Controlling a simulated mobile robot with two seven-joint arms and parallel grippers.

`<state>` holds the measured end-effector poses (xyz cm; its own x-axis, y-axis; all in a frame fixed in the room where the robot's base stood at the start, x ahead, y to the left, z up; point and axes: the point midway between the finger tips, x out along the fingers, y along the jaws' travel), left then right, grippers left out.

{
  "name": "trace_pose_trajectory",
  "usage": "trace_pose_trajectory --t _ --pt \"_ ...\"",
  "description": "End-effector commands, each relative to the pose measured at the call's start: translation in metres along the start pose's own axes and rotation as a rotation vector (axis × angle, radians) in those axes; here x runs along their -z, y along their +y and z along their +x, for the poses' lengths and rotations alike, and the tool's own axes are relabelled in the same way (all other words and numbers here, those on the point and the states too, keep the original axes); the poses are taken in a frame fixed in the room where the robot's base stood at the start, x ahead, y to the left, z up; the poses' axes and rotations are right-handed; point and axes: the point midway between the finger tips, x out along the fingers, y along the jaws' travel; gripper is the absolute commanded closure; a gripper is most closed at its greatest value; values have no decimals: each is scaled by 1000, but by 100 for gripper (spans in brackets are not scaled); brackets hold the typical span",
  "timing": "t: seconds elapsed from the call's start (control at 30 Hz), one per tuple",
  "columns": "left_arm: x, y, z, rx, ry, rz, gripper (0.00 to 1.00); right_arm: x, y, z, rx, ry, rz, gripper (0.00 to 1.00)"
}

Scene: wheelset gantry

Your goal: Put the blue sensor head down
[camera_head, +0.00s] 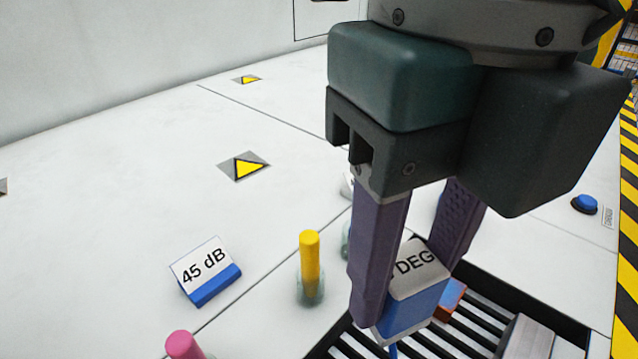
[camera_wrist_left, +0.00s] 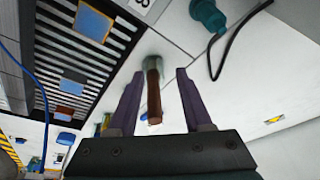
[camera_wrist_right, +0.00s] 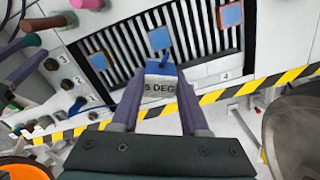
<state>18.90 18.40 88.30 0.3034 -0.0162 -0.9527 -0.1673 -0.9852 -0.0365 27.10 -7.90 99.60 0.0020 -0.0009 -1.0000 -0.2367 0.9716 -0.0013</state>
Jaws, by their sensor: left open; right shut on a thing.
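The blue sensor head (camera_head: 418,303) is a blue block with a white top face lettered "DEG". My right gripper (camera_head: 410,280) is shut on it, with one purple finger on either side. It hangs over the black slatted tray (camera_head: 545,312); I cannot tell whether its lower end touches the slats. In the right wrist view, the sensor head (camera_wrist_right: 160,86) sits between the fingertips and reads "5 DEG". My left gripper (camera_wrist_left: 160,75) is open in its own wrist view. A brown peg (camera_wrist_left: 153,98) shows between its fingers, not gripped. The head view does not show the left gripper.
A "45 dB" block (camera_head: 206,272), a yellow peg (camera_head: 309,255) and a pink peg (camera_head: 183,345) stand on the white surface left of the tray.

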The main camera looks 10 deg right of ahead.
Motion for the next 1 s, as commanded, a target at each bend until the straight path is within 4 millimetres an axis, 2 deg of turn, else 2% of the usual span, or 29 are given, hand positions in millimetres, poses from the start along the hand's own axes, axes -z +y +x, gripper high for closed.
trace_pose_trajectory --t 0.17,0.5,0.63,0.87,1.0 --pt "-3 0 10 1 0 1 50 2 1 33 -1 6 -35 100" --pt "-11 1 35 1 1 1 50 2 1 131 0 4 -31 100" --pt "-12 1 39 0 1 0 50 2 1 152 -1 2 -33 100" --pt "-13 3 44 -4 3 -5 50 1 1 169 -1 1 -33 100" --pt "-15 4 51 -6 4 -8 50 2 1 193 0 2 -31 100"
